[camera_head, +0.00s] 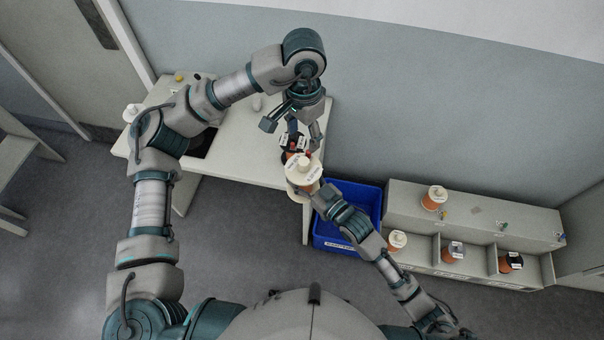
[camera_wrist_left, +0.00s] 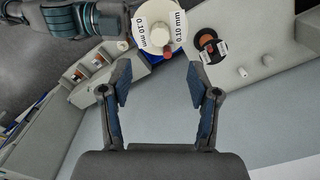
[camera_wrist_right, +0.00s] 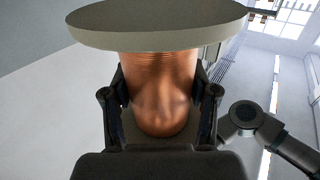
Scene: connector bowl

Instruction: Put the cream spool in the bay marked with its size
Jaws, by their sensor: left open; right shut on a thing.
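The cream spool (camera_head: 303,168), wound with copper wire, is held by my right gripper (camera_head: 316,190) above the gap between the table and the blue bin. In the right wrist view the jaws close around the copper winding (camera_wrist_right: 155,85) under the pale flange (camera_wrist_right: 157,30). In the left wrist view its flange (camera_wrist_left: 158,12) carries labels reading 0.10 mm. My left gripper (camera_head: 291,126) is open and empty above the table, near the cream spool but apart from it. The bay unit (camera_head: 478,210) stands at the right; its small bay labels are unreadable here.
A black spool (camera_wrist_left: 209,42) lies on the table (camera_head: 245,170). The blue bin (camera_head: 325,237) is below my right arm. Spools occupy the bays (camera_head: 397,240), (camera_head: 453,250), (camera_head: 511,262); one (camera_head: 434,197) sits on top.

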